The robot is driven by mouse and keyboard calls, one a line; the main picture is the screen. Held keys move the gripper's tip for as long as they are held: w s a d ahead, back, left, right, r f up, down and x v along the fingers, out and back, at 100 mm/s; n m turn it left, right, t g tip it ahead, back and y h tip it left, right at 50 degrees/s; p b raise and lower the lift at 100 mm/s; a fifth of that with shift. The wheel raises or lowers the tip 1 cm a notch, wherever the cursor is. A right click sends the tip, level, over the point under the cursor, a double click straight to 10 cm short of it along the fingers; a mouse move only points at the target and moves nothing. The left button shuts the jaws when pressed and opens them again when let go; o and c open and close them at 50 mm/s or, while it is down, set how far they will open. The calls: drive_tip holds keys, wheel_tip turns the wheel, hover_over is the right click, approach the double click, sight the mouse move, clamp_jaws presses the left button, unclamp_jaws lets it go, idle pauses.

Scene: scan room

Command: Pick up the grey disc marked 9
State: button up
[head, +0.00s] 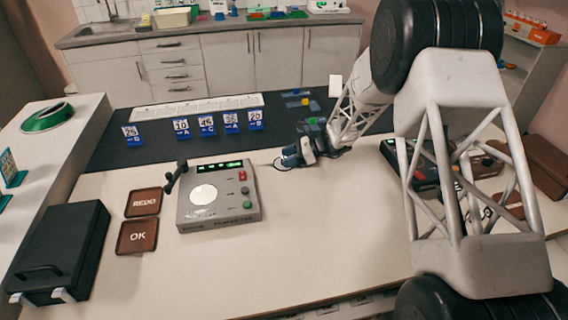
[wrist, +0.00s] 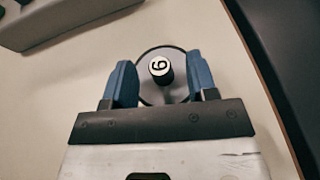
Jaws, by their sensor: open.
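The grey disc (wrist: 178,93) lies flat on the pale table top in the wrist view. A dark upright knob with a white cap (wrist: 160,66) stands at its middle. The cap carries one digit, turned on its side, which could read as 9 or 6. My gripper (wrist: 158,62) is open, with one blue finger on each side of the knob and a gap on both sides. The fingers overlap the disc's edges in the picture. In the head view my gripper (head: 292,157) is low over the table, and the disc is mostly hidden by it.
A grey device (head: 218,212) with a round white plate and a lever stands left of my gripper. Behind is a dark mat (head: 150,153) with several blue-based number cards. REDO (head: 143,202) and OK (head: 137,236) pads lie further left. Another device (head: 425,178) is at right.

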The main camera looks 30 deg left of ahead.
drive_tip(key=shift+c, duration=0.5)
clamp_jaws()
drive_tip(key=shift+r, duration=0.1)
drive_tip(key=shift+r, duration=0.7)
wheel_tip(320, 180, up, 2)
drive_tip(key=shift+r, duration=0.1)
drive_tip(key=s+d, duration=0.3)
drive_tip(key=s, duration=0.1)
drive_tip(key=s+d, duration=0.3)
drive_tip(key=d, duration=0.1)
drive_tip(key=s+d+r, duration=0.1)
drive_tip(key=s+d, duration=0.3)
drive_tip(key=shift+s+r, duration=0.1)
drive_tip(key=shift+s, duration=0.25)
